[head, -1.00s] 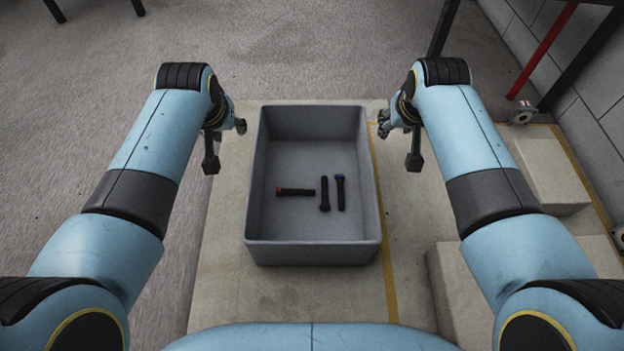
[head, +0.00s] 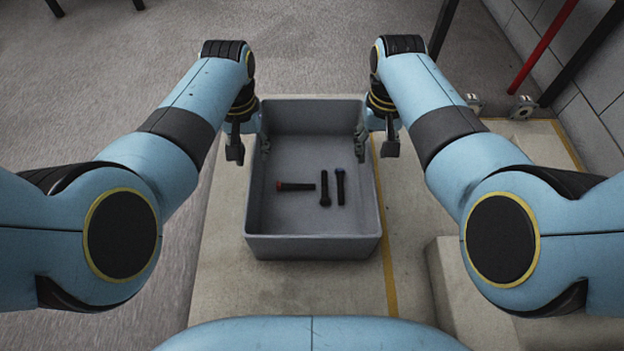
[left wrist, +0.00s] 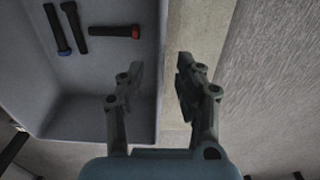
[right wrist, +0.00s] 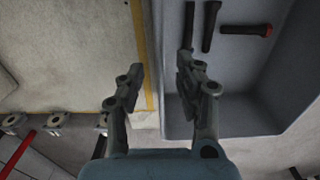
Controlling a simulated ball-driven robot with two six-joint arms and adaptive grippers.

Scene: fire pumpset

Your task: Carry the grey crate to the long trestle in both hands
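The grey crate (head: 312,247) rests on a pale concrete slab (head: 225,285) in front of me. Inside lie a bolt with a red end (head: 297,187), a dark bolt (head: 324,188) and a bolt with a blue end (head: 340,187). My left gripper (head: 250,146) is open at the crate's left wall, one finger inside and one outside; the left wrist view shows the gap (left wrist: 158,88). My right gripper (head: 375,144) is open around the right wall in the same way, as the right wrist view shows (right wrist: 160,88). I cannot identify the long trestle.
Pale blocks (head: 465,275) stand on the slab at the right. A block wall (head: 590,95), a red post (head: 543,45) and dark legs (head: 443,30) are at the upper right. Small metal fittings (head: 521,108) lie near the wall. Grey floor (head: 110,90) at the left is mostly open.

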